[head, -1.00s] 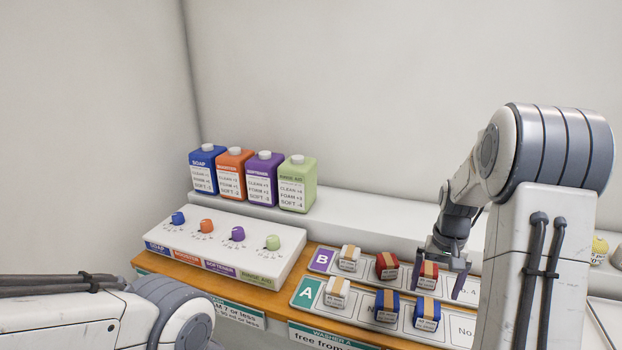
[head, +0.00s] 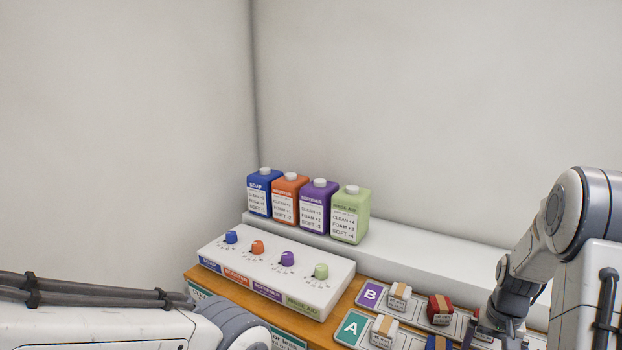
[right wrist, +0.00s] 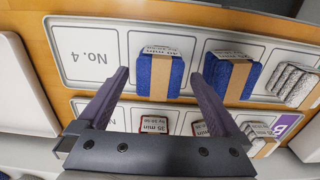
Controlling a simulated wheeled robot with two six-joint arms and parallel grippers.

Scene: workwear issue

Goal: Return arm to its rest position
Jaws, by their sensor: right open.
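My right arm comes in from the right in the head view; its gripper (head: 494,341) is partly cut off by the bottom edge, over the right part of the tray rows. In the right wrist view the right gripper (right wrist: 160,78) is open, its two purple-grey fingers apart with nothing between them but a view of a blue banded bundle (right wrist: 160,84) beyond. Another blue bundle (right wrist: 228,80) lies beside it. Red bundles show partly behind the gripper, one of them (head: 440,309) clearer in the head view. My left arm is at the lower left; its gripper is out of view.
Blue, orange, purple and green bottles (head: 350,214) stand on a white ledge (head: 430,250). A white dial panel (head: 245,262) with coloured knobs sits on the wooden counter. White bundles lie in row B (head: 399,296) and row A (head: 384,331). Slot No. 4 (right wrist: 84,52) is empty.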

